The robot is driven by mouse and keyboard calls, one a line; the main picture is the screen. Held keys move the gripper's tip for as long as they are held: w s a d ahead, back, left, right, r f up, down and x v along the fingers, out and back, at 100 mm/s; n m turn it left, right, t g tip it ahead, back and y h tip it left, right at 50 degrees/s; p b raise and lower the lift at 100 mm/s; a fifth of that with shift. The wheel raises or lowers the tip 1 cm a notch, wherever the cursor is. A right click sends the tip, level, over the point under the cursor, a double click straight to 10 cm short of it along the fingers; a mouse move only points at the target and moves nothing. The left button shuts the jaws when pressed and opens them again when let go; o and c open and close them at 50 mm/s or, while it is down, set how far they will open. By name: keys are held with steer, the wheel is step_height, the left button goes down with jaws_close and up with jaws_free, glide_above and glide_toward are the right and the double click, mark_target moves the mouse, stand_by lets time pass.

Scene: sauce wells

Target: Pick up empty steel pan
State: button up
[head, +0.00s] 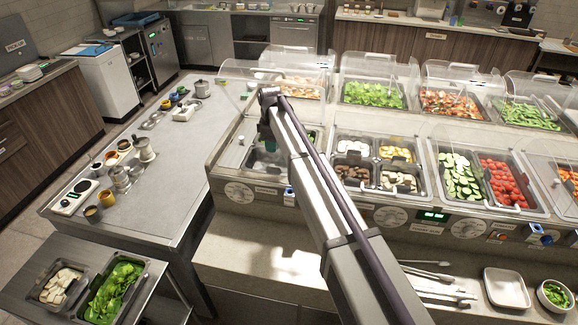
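A steel pan (262,167) that looks mostly empty sits in the leftmost well of the serving counter, left of the pans of mushrooms and nuts. Some green food shows at its far right side, and my arm hides part of it. My arm reaches in from the bottom right, and my gripper (269,141) is over this pan. The fingers are small and dark here. I cannot tell whether they are open or shut, or whether they touch the pan.
Clear sneeze guards (375,68) stand over the back pans. A steel counter (180,190) at left has free room and holds several sauce pots (120,178). A cart at bottom left holds a pan of greens (112,290). Tongs (440,292) and a white tray (506,288) lie in front.

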mark_target(274, 168)
step_height(274, 168, down, 6)
steer(key=b, duration=0.6)
steer(key=shift+f, duration=0.1)
step_height(274, 168, down, 5)
steer(key=b, duration=0.5)
steer(key=shift+s+f, duration=0.1)
steer(key=shift+s, duration=0.05)
steer(key=shift+s+r, duration=0.1)
steer(key=shift+r, duration=0.15)
jaws_close()
